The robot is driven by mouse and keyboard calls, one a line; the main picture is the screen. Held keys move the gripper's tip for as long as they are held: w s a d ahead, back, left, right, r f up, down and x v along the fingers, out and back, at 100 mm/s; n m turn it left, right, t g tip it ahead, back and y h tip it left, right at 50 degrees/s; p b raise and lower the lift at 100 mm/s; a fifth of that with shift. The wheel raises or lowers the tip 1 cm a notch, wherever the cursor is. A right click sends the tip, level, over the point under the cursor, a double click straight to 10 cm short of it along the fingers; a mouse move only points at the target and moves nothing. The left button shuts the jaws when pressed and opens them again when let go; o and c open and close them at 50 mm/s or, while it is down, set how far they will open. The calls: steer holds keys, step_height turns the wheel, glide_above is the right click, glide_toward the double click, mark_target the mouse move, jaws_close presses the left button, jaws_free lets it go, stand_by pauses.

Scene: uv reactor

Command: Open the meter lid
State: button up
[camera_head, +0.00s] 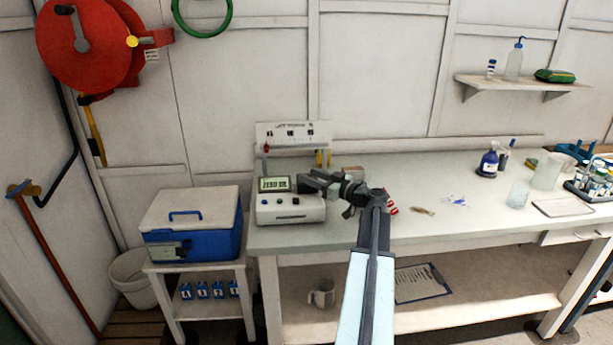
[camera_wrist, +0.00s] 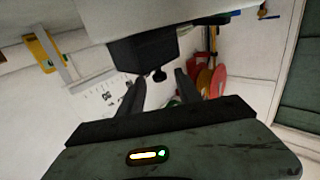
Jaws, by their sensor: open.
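The meter (camera_head: 290,208) is a white box with a lit display and coloured buttons, at the left end of the bench. My gripper (camera_head: 312,182) is at its right side, at about the height of its top. In the wrist view the meter's pale body (camera_wrist: 200,14) fills the top. A dark block with a small knob, seemingly the meter lid (camera_wrist: 142,50), sticks out from it and looks shut. My gripper (camera_wrist: 160,86) is open, with the knob showing between the fingertips. Contact cannot be told. In the head view the lid is hard to tell from my dark gripper.
A panel (camera_head: 293,133) stands on the wall behind the meter. A blue cooler (camera_head: 193,225) sits on a small stand to the left. The bench top (camera_head: 440,185) is mostly clear in the middle.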

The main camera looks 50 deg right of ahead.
steer(key=shift+w, duration=1.05)
steer(key=shift+a, duration=0.1)
jaws_close()
stand_by(0.5)
